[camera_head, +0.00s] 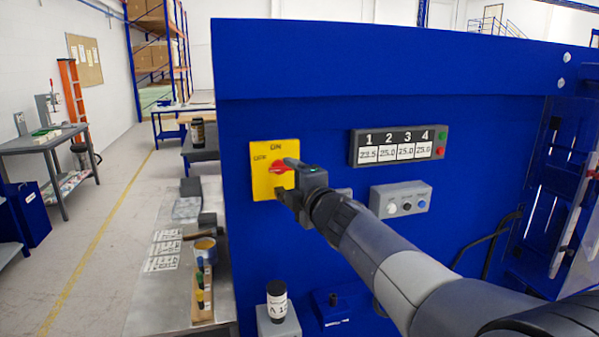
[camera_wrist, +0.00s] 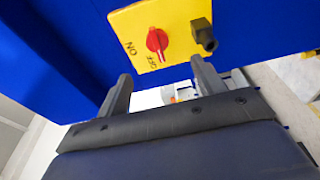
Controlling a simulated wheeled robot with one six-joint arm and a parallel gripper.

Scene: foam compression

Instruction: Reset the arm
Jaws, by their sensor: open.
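My gripper (camera_head: 288,178) is in front of the yellow switch plate (camera_head: 262,185) on the blue machine, with my arm stretched out from the lower right. The wrist view shows the two dark fingers of my gripper (camera_wrist: 162,70) spread apart with nothing between them. The red knob (camera_wrist: 157,40) is beyond the fingertips and apart from them. The plate (camera_wrist: 180,18) carries the words ON and OFF and a dark fitting (camera_wrist: 203,35) beside the knob. In the head view my gripper partly hides the knob (camera_head: 277,168).
A numbered display (camera_head: 397,147) and a grey button box (camera_head: 400,200) are on the blue panel (camera_head: 300,70), close to my arm. A black-and-white canister (camera_head: 277,301) stands below my gripper. A workbench with small items is at left; the floor (camera_head: 110,200) beyond is open.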

